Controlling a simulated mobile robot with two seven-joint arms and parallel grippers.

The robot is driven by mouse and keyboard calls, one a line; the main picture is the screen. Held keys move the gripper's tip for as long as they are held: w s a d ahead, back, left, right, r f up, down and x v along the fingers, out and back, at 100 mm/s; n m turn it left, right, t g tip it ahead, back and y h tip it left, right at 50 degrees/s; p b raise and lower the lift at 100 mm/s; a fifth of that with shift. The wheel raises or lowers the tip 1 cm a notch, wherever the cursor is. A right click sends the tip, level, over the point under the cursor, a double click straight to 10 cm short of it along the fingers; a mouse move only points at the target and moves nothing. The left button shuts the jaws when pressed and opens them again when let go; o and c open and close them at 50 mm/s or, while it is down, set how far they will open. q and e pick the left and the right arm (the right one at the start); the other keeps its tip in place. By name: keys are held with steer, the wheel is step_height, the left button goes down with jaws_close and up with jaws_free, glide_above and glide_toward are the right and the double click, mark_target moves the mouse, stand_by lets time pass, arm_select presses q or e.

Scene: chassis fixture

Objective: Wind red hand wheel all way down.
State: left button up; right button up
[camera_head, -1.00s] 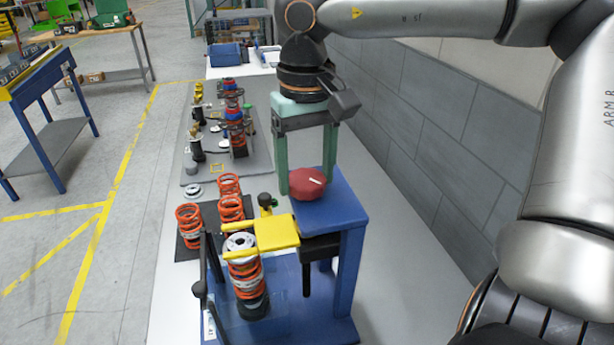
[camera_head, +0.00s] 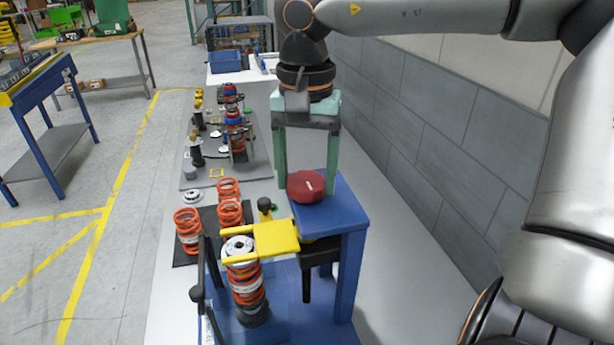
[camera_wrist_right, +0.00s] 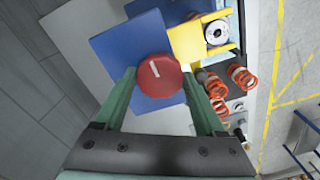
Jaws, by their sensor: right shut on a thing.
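The red hand wheel (camera_head: 306,187) sits on top of the blue stand (camera_head: 343,213), a white mark on its top face. My right gripper (camera_head: 307,188) points down over it, its green fingers on either side of the wheel and shut on it. The right wrist view shows the wheel (camera_wrist_right: 160,76) between the two fingertips (camera_wrist_right: 158,76), with the blue plate (camera_wrist_right: 115,50) under it. The yellow fork (camera_head: 272,236) reaches left from the stand around the top of an orange spring strut (camera_head: 245,281). My left gripper is not in view.
Several loose orange springs (camera_head: 188,229) stand on a dark mat left of the stand. A grey board (camera_head: 255,172) with strut parts lies behind. A black lever (camera_head: 197,294) stands at the front left. A grey wall (camera_head: 440,140) runs along the right.

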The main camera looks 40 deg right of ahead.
steer(key=m+b, duration=0.1)
steer(key=m, duration=0.6)
steer(key=m+b, duration=0.1)
steer(key=m, duration=0.2)
steer(key=shift+m, duration=0.4)
steer(key=m+b, duration=0.1)
steer(key=m, duration=0.2)
steer(key=shift+m, duration=1.6)
steer(key=shift+m+b, duration=0.4)
steer(key=shift+m, duration=0.7)
steer(key=m, duration=0.8)
steer(key=shift+m, duration=0.3)
steer(key=m, duration=0.6)
steer(key=shift+b, duration=0.35)
